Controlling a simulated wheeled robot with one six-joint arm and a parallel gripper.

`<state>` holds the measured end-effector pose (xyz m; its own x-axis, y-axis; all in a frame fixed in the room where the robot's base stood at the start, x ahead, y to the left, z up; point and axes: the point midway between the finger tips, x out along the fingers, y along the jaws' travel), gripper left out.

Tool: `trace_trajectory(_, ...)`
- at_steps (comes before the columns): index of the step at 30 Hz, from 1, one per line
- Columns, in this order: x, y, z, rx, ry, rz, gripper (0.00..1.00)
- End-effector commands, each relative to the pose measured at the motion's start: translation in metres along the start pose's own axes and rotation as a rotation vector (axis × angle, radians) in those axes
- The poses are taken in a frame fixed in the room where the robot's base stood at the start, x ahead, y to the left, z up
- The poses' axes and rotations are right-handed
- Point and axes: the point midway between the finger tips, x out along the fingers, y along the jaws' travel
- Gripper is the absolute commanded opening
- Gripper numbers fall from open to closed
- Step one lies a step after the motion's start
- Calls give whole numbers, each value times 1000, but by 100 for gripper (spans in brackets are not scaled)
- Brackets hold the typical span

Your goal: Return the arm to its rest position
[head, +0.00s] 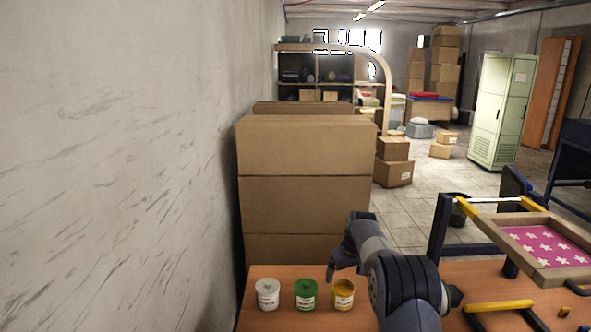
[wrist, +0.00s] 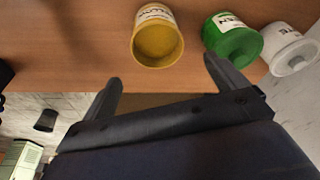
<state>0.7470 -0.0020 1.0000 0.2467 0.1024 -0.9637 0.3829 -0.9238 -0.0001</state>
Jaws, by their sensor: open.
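My gripper (head: 332,275) is above the table's left part in the head view, just up and left of the yellow can (head: 343,296). In the wrist view my gripper (wrist: 162,68) has its two fingers spread, with nothing held between them. The yellow can (wrist: 158,42) lies beyond the fingertips there. A green can (head: 306,296) and a white can (head: 267,295) stand to its left in the head view. My arm is bent over the table and hides part of its top.
The wooden table (head: 400,270) carries a printing frame (head: 540,275) with a pink starred screen at right, and a yellow-handled bar (head: 498,306). Stacked cardboard boxes (head: 305,150) stand behind the table. A plain wall (head: 120,150) is close on the left.

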Motion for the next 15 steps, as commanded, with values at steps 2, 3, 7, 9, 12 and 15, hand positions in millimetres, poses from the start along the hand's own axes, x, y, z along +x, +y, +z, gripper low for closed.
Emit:
trace_trajectory(2, 10, 0, 3, 1, -3, -1, 92)
trace_trajectory(3, 14, 0, 4, 0, -1, -1, 92)
trace_trajectory(7, 24, 0, 7, 0, -1, 0, 92)
trace_trajectory(9, 27, 0, 8, 0, -1, 0, 92)
trace_trajectory(12, 28, 0, 8, 0, 0, 0, 92)
trace_trajectory(15, 28, 0, 8, 0, 0, 0, 92)
